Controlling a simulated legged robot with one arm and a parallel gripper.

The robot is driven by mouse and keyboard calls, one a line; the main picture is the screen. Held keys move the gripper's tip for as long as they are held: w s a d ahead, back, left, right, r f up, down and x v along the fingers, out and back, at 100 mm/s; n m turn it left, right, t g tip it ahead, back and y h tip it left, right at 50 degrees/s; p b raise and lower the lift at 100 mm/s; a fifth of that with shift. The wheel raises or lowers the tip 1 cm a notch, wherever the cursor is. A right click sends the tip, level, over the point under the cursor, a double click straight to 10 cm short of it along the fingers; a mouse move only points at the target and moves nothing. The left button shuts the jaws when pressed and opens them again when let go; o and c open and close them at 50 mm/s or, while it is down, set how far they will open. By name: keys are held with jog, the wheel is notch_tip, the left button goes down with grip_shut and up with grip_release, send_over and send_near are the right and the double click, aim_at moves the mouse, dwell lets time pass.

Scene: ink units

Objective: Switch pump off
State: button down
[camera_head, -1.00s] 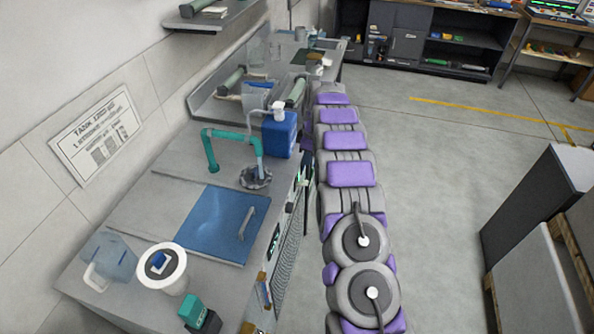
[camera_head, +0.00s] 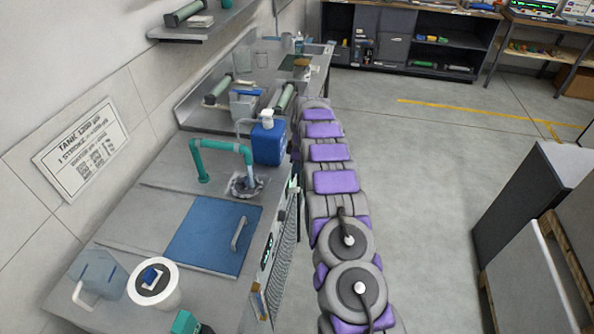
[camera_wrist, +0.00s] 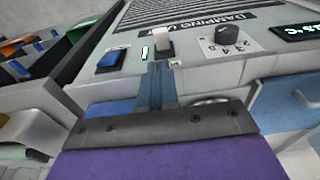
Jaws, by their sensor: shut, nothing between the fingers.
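The front panel (camera_wrist: 210,68) marked "DAMPING" fills the upper wrist view. It carries a blue rocker switch (camera_wrist: 111,59), a small lit green indicator (camera_wrist: 144,53), a pale switch (camera_wrist: 163,42), and a dark numbered knob (camera_wrist: 231,39). Which switch is the pump's cannot be read. My gripper (camera_wrist: 157,70) is shut and empty. Its blue-grey fingertips are just below the pale switch; whether they touch the panel cannot be told. In the head view, the panel face (camera_head: 268,250) is seen at a steep angle and the switches are not clear.
A lit display (camera_wrist: 297,31) is right of the knob. The bench top holds a blue lid with a handle (camera_head: 214,237), a teal pipe (camera_head: 219,145), a blue jug (camera_head: 268,142) and a white tub (camera_head: 153,284). Dark cabinets (camera_head: 522,195) stand at right; the floor between is clear.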

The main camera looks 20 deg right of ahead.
aim_at(299, 189)
jog(key=f, duration=0.2)
jog(key=f+b, duration=0.1)
jog(key=f, duration=0.2)
jog(key=a+f+b, duration=0.1)
jog(key=f, duration=0.2)
jog(key=shift+w+f, duration=0.25)
jog(key=shift+s+d+f+t+y, duration=0.2)
jog(key=shift+t+y, duration=0.1)
jog(key=shift+y, duration=0.1)
jog(key=shift+d+y, duration=0.2)
jog(key=shift+y, duration=0.1)
jog(key=d+f, duration=0.1)
jog(key=s+d+f+p, duration=0.1)
jog(key=f, duration=0.1)
jog(key=shift+s, duration=0.2)
jog(key=shift+w+a, duration=0.1)
jog(key=shift+a, duration=0.1)
jog(key=shift+w+a+r, duration=0.3)
jog(key=shift+a, duration=0.15)
